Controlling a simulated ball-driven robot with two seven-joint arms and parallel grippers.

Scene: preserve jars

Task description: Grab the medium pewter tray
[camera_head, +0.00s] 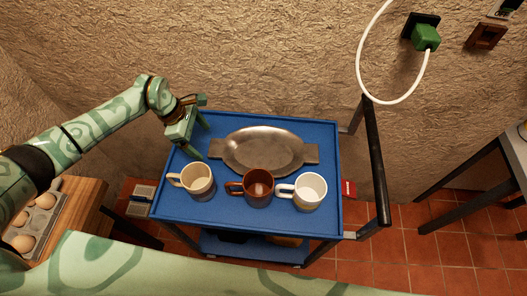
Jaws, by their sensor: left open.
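The pewter tray (262,149) is an oval grey metal dish with a flat handle at each end. It lies on the blue top of a cart, toward the back. My left gripper (200,140) is open and empty, just left of the tray's left handle, with its fingers pointing down and to the right. It appears apart from the tray. My right gripper is not in view.
A cream mug (199,182), a brown mug (258,188) and a white mug (309,192) stand in a row in front of the tray on the blue cart (230,214). A black cart handle (376,165) rises at right. A wooden table with eggs (42,201) is at left.

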